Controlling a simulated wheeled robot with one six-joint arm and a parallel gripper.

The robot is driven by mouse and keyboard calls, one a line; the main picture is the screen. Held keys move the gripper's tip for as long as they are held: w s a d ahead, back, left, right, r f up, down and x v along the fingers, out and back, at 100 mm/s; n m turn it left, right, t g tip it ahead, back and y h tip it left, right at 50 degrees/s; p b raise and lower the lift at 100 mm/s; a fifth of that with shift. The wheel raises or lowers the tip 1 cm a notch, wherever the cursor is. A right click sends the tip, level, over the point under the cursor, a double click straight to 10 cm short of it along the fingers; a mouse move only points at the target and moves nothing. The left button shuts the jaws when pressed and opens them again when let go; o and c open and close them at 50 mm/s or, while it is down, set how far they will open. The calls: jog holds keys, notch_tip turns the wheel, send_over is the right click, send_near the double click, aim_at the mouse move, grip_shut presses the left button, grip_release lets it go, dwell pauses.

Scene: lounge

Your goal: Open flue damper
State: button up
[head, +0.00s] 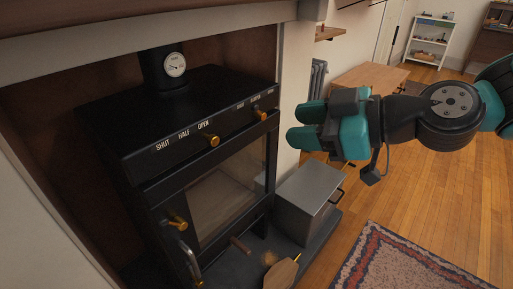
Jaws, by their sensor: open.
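A black stove (130,125) stands in the fireplace recess at left, with a flue pipe (160,70) and a round dial (174,64) on the pipe. Its upper front bears the labels SHUT, HALF and OPEN. A brass knob (212,140) sticks out just below and right of OPEN. A second brass knob (260,115) sits further right under smaller lettering that is hard to read. Which knob works the flue damper cannot be told. My teal gripper (292,125) is open and empty, right of the second knob and apart from the stove, fingers pointing left.
The stove door has a brass knob (177,222) and a curved handle (188,258). A grey metal box (308,190) stands on the hearth below my gripper. The mantel (150,30) overhangs the stove. A rug (400,265) lies at lower right, with open wood floor beyond.

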jog(key=w+d+f+t+b, duration=0.3)
jog(key=w+f+t+b, duration=0.35)
jog(key=w+f, duration=0.2)
jog(key=p, duration=0.7)
send_near(258, 110)
jog(key=shift+t, duration=0.25)
jog(key=x, duration=0.8)
jog(key=shift+w+a+f, duration=0.1)
jog(key=shift+a+f, duration=0.05)
jog(key=shift+a, duration=0.15)
jog(key=shift+w+a, duration=0.4)
jog(key=shift+w, duration=0.05)
grip_shut()
